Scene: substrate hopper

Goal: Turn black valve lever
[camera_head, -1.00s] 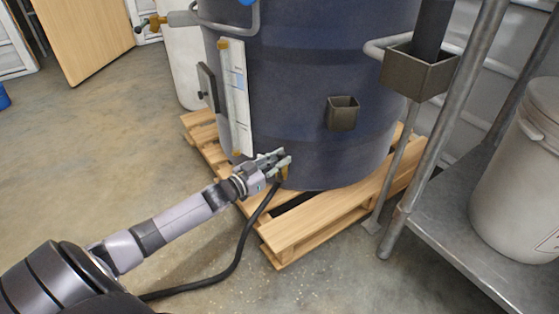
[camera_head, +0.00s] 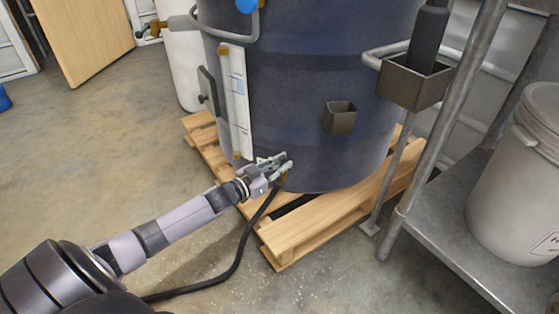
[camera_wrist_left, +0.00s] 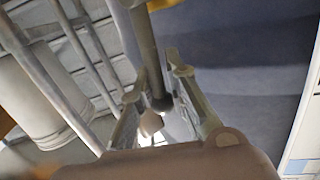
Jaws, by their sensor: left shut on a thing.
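In the left wrist view the two fingers of my left gripper (camera_wrist_left: 155,95) close around a dark bar-like part (camera_wrist_left: 158,101), which looks like the black valve lever. The fingers cover most of the lever in the head view, so its exact angle is hard to tell. My right gripper does not show.
The drum stands on a wooden pallet (camera_head: 330,222). A white gauge strip (camera_head: 237,100) and a small open box (camera_head: 341,118) are on its side. A metal shelf (camera_head: 455,225) with a white bucket (camera_head: 518,185) stands at the right.

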